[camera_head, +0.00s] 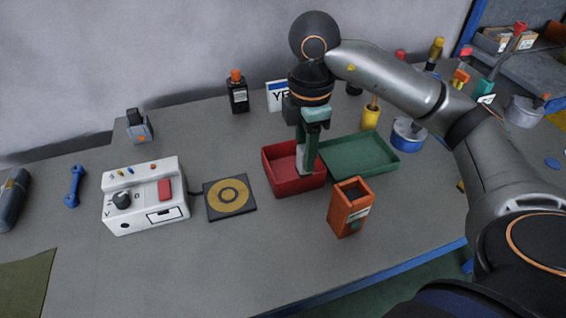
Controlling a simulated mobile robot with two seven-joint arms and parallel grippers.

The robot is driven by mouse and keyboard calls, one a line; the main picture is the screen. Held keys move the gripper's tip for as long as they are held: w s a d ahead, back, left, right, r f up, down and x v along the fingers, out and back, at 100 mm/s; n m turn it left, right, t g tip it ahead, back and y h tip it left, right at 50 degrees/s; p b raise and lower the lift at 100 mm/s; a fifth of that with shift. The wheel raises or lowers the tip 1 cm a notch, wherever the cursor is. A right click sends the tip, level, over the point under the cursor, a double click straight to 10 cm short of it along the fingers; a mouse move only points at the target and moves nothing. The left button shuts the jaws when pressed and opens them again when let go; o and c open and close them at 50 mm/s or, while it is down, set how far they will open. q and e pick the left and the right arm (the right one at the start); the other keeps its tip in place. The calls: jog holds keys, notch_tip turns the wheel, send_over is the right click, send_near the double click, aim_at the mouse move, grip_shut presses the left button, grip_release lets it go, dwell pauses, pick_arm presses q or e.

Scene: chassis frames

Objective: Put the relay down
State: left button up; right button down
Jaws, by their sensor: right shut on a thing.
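My right gripper (307,142) points straight down over the right part of a red tray (271,176). It is shut on a small pale grey block, which I take to be the relay (302,161). The relay's lower end is low at the red tray; I cannot tell whether it touches the tray's floor. The gripper's fingers hide part of it. A green tray (368,160) sits right beside the red one, behind and to the right. My left gripper is not in view.
An orange open box (349,208) stands close in front of the trays. A black pad with a yellow ring (229,197) and a white control box (145,196) lie to the left. A yellow cup (370,117) and a blue tin (408,135) stand behind. The front table is clear.

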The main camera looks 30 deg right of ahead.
jog(key=w+f, duration=0.2)
jog(key=w, duration=0.1)
jog(key=w+f, duration=0.5)
jog(key=w, duration=0.1)
jog(key=shift+d+f, duration=0.15)
jog(key=shift+d, duration=0.1)
jog(key=shift+w+f, duration=0.3)
jog(key=shift+f, duration=0.2)
jog(key=shift+f+p, duration=0.4)
jog(key=shift+f, duration=0.95)
jog(key=shift+f, duration=0.1)
jog(key=shift+f, duration=0.15)
jog(key=c, duration=0.5)
grip_release()
